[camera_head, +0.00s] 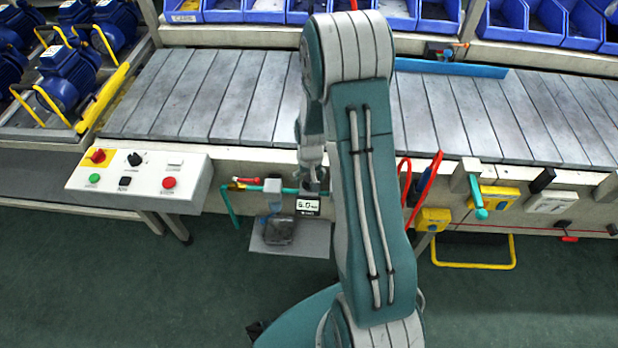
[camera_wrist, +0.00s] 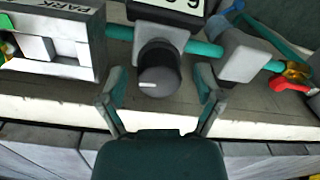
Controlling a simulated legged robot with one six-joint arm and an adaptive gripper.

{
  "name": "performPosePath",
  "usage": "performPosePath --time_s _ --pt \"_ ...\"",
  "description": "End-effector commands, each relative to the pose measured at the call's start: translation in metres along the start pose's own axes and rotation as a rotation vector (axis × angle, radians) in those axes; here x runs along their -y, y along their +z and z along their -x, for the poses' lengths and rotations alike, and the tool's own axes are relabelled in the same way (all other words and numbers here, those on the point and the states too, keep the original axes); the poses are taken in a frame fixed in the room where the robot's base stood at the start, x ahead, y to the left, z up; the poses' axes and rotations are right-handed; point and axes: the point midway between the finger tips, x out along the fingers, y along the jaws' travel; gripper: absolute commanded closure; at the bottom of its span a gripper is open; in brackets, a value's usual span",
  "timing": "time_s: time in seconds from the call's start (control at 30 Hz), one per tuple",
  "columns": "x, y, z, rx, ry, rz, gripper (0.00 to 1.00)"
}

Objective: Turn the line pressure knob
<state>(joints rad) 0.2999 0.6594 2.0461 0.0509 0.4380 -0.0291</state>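The line pressure knob (camera_wrist: 158,78) is a dark round knob with a white pointer mark, on a grey regulator body (camera_wrist: 160,40) in the teal pipe. My gripper (camera_wrist: 163,84) is open in the wrist view, with one finger on each side of the knob and visible gaps to it. The fingers are apart from the knob in this view; how deep they reach is hard to tell. In the head view my gripper (camera_head: 312,184) is above the pipe and hides the knob. The display (camera_head: 307,205) below it reads about 6.0.
A control box (camera_head: 139,178) with buttons and a red switch is to the left. A red-handled valve (camera_head: 245,181) and grey filter (camera_wrist: 243,55) are beside the regulator. A PARK-labelled box (camera_wrist: 52,42) is close by in the wrist view. The slatted conveyor (camera_head: 210,95) runs behind.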

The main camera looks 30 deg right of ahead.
Motion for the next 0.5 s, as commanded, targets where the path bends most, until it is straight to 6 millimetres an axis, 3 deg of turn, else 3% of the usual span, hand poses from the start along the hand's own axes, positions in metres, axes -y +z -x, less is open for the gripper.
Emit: performPosePath --time_s 0.27,0.5 --pt "0.000 -0.001 0.006 -0.003 0.000 0.000 0.15" --pt "0.000 -0.002 0.048 -0.007 0.000 0.000 0.15"
